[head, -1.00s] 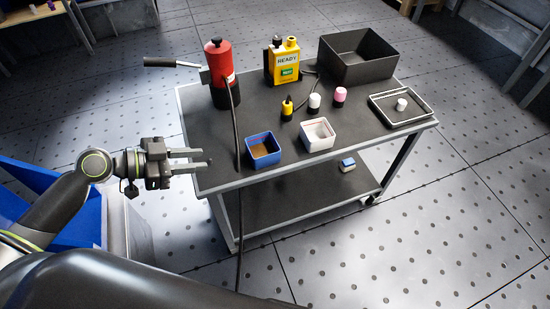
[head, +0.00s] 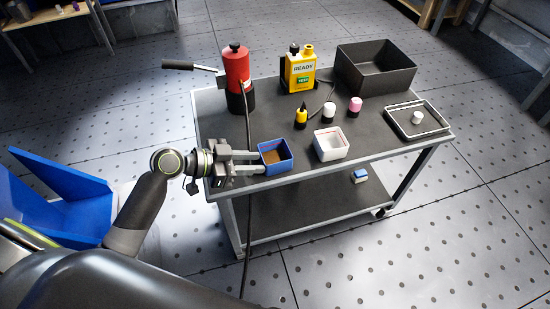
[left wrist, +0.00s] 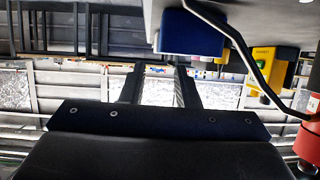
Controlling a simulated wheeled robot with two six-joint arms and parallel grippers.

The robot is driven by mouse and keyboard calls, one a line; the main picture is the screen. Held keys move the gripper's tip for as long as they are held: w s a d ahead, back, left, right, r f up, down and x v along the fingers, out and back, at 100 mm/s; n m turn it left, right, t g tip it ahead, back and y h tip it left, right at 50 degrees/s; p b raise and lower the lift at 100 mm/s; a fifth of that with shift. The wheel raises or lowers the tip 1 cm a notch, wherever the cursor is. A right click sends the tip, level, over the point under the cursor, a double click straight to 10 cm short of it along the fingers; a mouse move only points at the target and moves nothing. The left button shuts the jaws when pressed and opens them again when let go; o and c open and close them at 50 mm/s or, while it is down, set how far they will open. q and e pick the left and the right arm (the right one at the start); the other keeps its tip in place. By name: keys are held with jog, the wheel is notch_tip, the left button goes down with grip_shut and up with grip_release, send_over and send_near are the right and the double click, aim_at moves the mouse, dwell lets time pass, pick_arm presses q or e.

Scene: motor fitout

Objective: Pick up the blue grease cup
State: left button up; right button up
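The blue grease cup (head: 276,158) is a small square open box with brown contents, standing on the cart top near its front left edge. My left gripper (head: 259,162) is open, its two fingers pointing right at the cup's left side. The fingertips are close to the cup; I cannot tell whether they touch it. In the left wrist view the cup (left wrist: 190,34) shows at the top, right of centre, and the gap between the fingers (left wrist: 158,86) is empty. My right gripper is not in view.
A white square cup (head: 331,144) stands right of the blue one. Behind are a red pump (head: 237,70) with a hanging black hose, a yellow READY unit (head: 300,70), small bottles, a dark bin (head: 375,68) and a tray (head: 418,120).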

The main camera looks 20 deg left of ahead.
aim_at(279, 163)
pick_arm(q)
jog(key=shift+x, duration=3.25)
grip_shut()
